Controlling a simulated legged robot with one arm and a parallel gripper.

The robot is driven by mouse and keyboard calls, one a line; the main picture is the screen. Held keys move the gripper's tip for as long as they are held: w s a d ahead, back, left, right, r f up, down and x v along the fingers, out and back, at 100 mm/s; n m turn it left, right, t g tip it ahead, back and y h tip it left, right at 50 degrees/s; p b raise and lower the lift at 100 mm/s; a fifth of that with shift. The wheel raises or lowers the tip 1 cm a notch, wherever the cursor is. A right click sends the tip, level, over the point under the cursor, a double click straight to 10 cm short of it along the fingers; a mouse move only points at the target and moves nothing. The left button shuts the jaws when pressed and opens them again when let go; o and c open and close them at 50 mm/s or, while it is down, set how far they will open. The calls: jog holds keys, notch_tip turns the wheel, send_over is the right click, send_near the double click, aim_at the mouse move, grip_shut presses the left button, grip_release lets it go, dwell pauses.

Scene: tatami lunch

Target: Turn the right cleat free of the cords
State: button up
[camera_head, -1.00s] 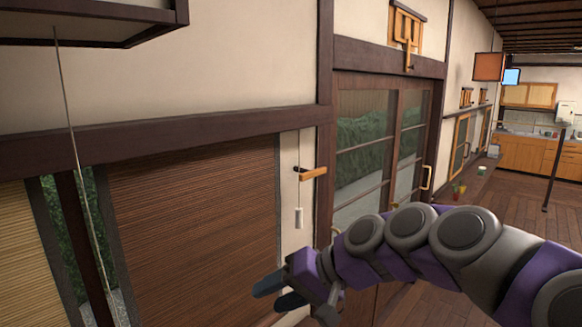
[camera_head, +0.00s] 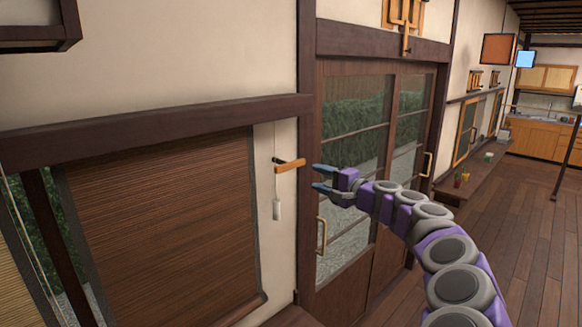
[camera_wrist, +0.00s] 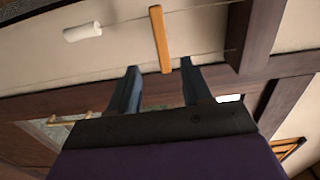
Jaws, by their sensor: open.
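The right cleat (camera_head: 290,165) is an orange wooden bar on the pale wall beside the dark blind. It sticks out to the right, tilted slightly up, on a small dark mount. A thin cord (camera_head: 274,137) runs down past its mount to a white cylindrical weight (camera_head: 277,210). My gripper (camera_head: 318,178) is open and empty, just right of the cleat's free end. In the wrist view the cleat (camera_wrist: 159,38) points towards the gap between my open fingers (camera_wrist: 160,68), its near end at the fingertips. The white weight (camera_wrist: 82,33) is at upper left. How the cord meets the cleat is unclear.
A dark post (camera_head: 306,130) stands right of the cleat, close to my gripper. Sliding glass doors (camera_head: 350,150) with a handle (camera_head: 321,236) lie beyond it. The blind (camera_head: 165,225) fills the left. Wooden floor (camera_head: 500,230) is open on the right.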

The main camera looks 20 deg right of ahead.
aim_at(296, 167)
jog(key=w, duration=0.7)
jog(key=shift+w+f, duration=0.2)
jog(key=shift+f, duration=0.1)
jog(key=w+a, duration=0.2)
jog(key=a, duration=0.1)
jog(key=w+a, duration=0.1)
jog(key=shift+w+a+r+p, duration=0.25)
jog(key=shift+w+r+p, duration=0.05)
jog(key=shift+w, duration=0.4)
jog(key=shift+w+d, duration=0.2)
jog(key=shift+d, duration=0.05)
jog(key=shift+w+d+f, duration=0.15)
jog(key=shift+w+d, duration=0.15)
jog(key=shift+d, duration=0.5)
jog(key=shift+a+r, duration=0.2)
jog(key=shift+a, duration=0.95)
jog(key=shift+c, duration=0.7)
jog(key=shift+a, duration=0.1)
jog(key=c, duration=0.3)
jog(key=shift+d+f, duration=0.15)
jog(key=shift+d, duration=0.35)
grip_shut()
